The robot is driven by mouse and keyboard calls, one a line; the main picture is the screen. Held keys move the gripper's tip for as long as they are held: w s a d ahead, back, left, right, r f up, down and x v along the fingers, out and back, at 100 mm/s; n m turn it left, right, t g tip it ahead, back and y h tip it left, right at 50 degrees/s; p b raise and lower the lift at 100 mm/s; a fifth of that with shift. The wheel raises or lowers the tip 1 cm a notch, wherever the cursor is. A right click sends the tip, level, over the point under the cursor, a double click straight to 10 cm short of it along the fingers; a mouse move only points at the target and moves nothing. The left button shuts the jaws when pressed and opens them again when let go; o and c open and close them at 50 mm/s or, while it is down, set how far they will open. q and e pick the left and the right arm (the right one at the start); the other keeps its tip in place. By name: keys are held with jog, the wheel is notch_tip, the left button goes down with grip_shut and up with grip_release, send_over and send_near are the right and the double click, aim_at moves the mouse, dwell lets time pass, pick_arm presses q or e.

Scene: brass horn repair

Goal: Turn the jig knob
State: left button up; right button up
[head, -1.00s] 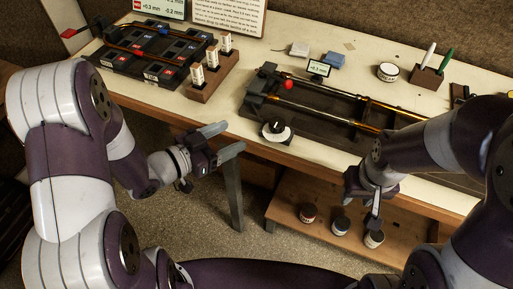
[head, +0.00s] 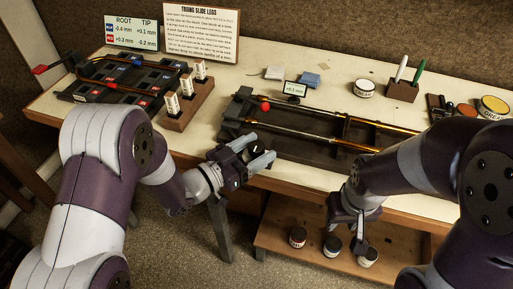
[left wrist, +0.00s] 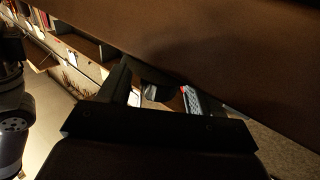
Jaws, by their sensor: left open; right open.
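The jig knob (head: 257,148) is a small dark knob at the front left of the dark slide jig (head: 300,149), on the bench's front edge. In the head view it is partly hidden by my left gripper (head: 261,148). That gripper is open, with its two fingers either side of the knob; whether they touch it I cannot tell. My right gripper (head: 357,240) is open and empty, in front of the bench above the lower shelf.
A small display (head: 295,89) stands behind the jig near a red ball (head: 265,106). A wooden block with white pegs (head: 190,108) and a black tray (head: 120,82) are to the left. Several jars (head: 332,246) stand on the lower shelf (head: 282,222).

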pick_arm(q)
jog(key=shift+w+d, duration=0.1)
jog(key=shift+d, duration=0.1)
jog(key=c, duration=0.9)
jog(key=shift+c, duration=0.2)
jog(key=shift+n+t+y, duration=0.3)
jog(key=shift+t, duration=0.1)
jog(key=n+t+y+b, duration=0.1)
jog(key=n+t+y, duration=0.3)
jog(key=y, duration=0.1)
jog(key=shift+d+f, duration=0.1)
jog(key=shift+f, duration=0.05)
jog(key=n+t+y, duration=0.1)
jog(key=n+y, duration=0.1)
jog(key=y, duration=0.1)
jog(key=n+t+y+b, duration=0.1)
jog(key=n+y, duration=0.1)
jog(key=shift+y, duration=0.4)
jog(key=n+y, duration=0.2)
jog(key=y, duration=0.2)
jog(key=shift+n, duration=0.3)
jog(key=shift+n+g+y+p, duration=0.5)
jog(key=shift+n+y, duration=1.2)
jog(key=shift+y, duration=0.9)
jog(key=shift+r+y, duration=0.2)
jog(key=shift+y, duration=0.1)
